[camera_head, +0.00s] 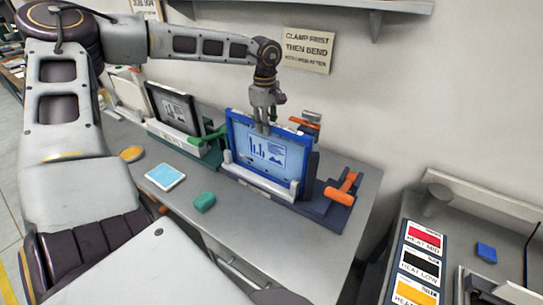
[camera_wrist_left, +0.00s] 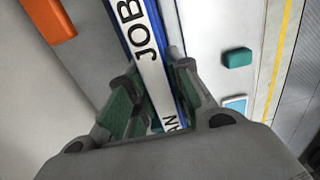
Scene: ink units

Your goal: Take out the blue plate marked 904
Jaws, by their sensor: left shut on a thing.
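The blue-framed plate (camera_head: 267,151) stands upright in a dark blue holder (camera_head: 327,208) with a pale front ledge, in the middle of the grey bench. Its face shows a light blue picture with bars. My left gripper (camera_head: 264,126) comes down from above and is shut on its top edge. In the left wrist view, the fingers (camera_wrist_left: 155,78) lie on both sides of the plate (camera_wrist_left: 150,42), whose white edge label reads "JOB" with the rest partly hidden. I cannot read 904. My right gripper is not in view.
A black-framed plate (camera_head: 174,108) stands in a green holder (camera_head: 190,146) to the left. An orange-handled clamp (camera_head: 342,188) is at the right of the blue holder. A green block (camera_head: 205,202) and a light blue card (camera_head: 165,177) lie in front. A wall sign (camera_head: 307,50) hangs behind.

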